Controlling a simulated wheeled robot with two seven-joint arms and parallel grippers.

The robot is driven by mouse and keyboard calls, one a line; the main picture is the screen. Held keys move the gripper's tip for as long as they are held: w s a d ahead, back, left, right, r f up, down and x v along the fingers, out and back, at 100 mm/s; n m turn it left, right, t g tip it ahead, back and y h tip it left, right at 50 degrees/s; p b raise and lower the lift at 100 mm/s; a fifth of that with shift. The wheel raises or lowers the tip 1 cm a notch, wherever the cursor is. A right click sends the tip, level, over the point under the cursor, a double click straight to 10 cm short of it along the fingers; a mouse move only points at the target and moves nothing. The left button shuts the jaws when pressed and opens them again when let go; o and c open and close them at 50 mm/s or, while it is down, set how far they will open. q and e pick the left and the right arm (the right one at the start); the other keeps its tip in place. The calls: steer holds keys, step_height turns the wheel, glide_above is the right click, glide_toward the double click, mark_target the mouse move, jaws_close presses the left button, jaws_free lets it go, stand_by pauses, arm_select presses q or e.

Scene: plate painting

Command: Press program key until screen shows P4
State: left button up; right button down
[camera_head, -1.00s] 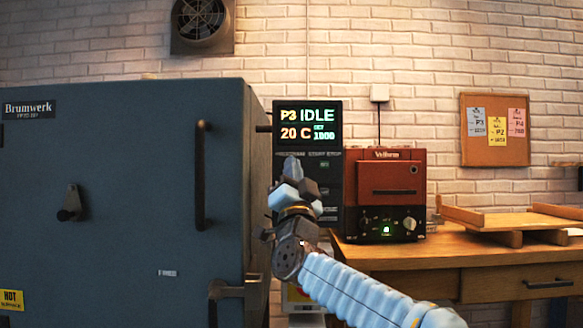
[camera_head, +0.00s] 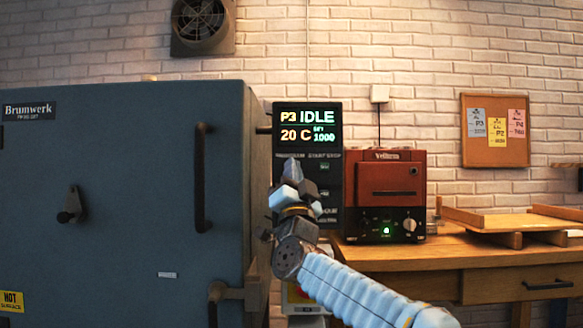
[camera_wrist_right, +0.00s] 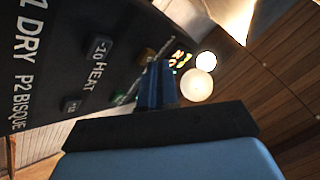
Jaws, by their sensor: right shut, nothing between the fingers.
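The control panel's screen (camera_head: 307,126) reads P3 IDLE, 20 C and 1000 in the head view. Below it is the dark key panel (camera_head: 328,190) with small labels, PROGRAM at the upper left and START/STOP beside it. My right gripper (camera_head: 292,165) is shut and empty, its tip just under the PROGRAM label, covering the key there. I cannot tell whether the tip touches the key. In the right wrist view the shut fingers (camera_wrist_right: 157,85) point at the panel (camera_wrist_right: 75,60), where 1 DRY, P2 BISQUE, -10 and HEAT show sideways. My left gripper is out of view.
The large blue-grey Brumwerk kiln (camera_head: 110,200) with its vertical handle (camera_head: 202,178) fills the left. A red-brown box unit (camera_head: 385,185) stands on the wooden bench (camera_head: 470,262) at right. A corkboard (camera_head: 495,130) with paper notes hangs on the brick wall.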

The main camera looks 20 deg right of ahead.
steer(key=shift+w+d, duration=0.1)
steer(key=shift+w, duration=0.1)
stand_by(0.6)
steer(key=shift+s+a+b, duration=0.25)
steer(key=shift+s+b, duration=0.35)
steer(key=shift+s, duration=0.15)
steer(key=shift+s+f, duration=0.1)
steer(key=s+b, duration=0.1)
steer(key=s, duration=0.1)
steer(key=s+a+b, duration=0.1)
steer(key=s, duration=0.1)
steer(key=shift+s+a+b, duration=0.2)
steer(key=shift+s+b, duration=0.1)
steer(key=shift+b, duration=0.05)
